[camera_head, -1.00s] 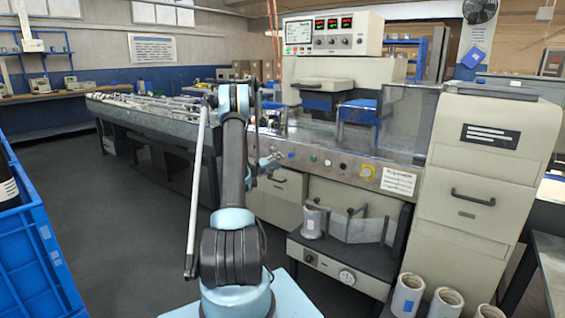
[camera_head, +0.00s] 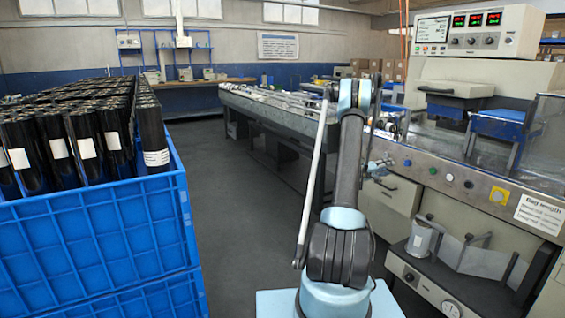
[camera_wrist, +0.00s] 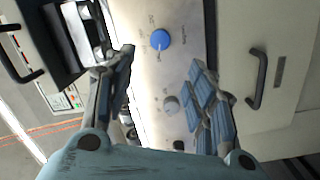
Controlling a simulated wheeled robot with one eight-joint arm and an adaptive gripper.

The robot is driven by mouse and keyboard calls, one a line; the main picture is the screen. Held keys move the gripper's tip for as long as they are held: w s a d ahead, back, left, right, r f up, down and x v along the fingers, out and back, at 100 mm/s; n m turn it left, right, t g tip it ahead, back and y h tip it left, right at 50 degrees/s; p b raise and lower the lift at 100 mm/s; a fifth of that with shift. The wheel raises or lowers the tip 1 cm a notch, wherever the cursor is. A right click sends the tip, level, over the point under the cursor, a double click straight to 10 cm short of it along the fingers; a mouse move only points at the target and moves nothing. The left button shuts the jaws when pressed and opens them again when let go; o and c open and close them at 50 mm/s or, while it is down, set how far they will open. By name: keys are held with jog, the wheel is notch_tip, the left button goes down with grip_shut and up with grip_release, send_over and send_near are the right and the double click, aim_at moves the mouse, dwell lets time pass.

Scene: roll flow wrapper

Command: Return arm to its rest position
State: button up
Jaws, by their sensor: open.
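My arm (camera_head: 348,170) stands folded upright in front of the wrapping machine in the head view. My gripper (camera_wrist: 162,85) is open and empty in the wrist view, with its two fingers well apart. Between and behind the fingers is the machine's metal control panel with a blue knob (camera_wrist: 161,39). In the head view my gripper is small and partly hidden by my arm, close to the panel front. I cannot tell the exact gap to the panel.
Blue crates (camera_head: 95,245) filled with black rolls stand at the left. The wrapping machine (camera_head: 460,170) with its control box (camera_head: 480,32) fills the right. A long conveyor (camera_head: 275,105) runs toward the back. Grey floor (camera_head: 230,210) lies clear between crates and machine.

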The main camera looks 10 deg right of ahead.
jog(key=s+a+r+m+g+y, duration=0.1)
jog(key=s+a+r+y, duration=0.2)
jog(key=s+a+r, duration=0.5)
jog(key=s+a+r+y, duration=0.2)
jog(key=s+a+r, duration=0.1)
jog(key=s+a, duration=0.25)
jog(key=s+a+r+y, duration=0.2)
jog(key=s+a+r, duration=0.25)
jog(key=a, duration=0.25)
jog(key=s+a+f+n+y, duration=0.1)
jog(key=s+a+f+y, duration=0.2)
jog(key=s+a, duration=0.6)
jog(key=s+a+f+g+y, duration=0.1)
jog(key=s+a+f+y, duration=0.3)
jog(key=s+a, duration=0.5)
jog(key=s+a+f+n+g+y, duration=0.1)
jog(key=s+a+f+y, duration=0.2)
jog(key=s+a, duration=0.6)
jog(key=s+f, duration=0.1)
jog(key=s, duration=0.6)
jog(key=shift+s+a+f+n, duration=0.15)
jog(key=shift+a+f+n, duration=0.15)
jog(key=shift+a, duration=0.1)
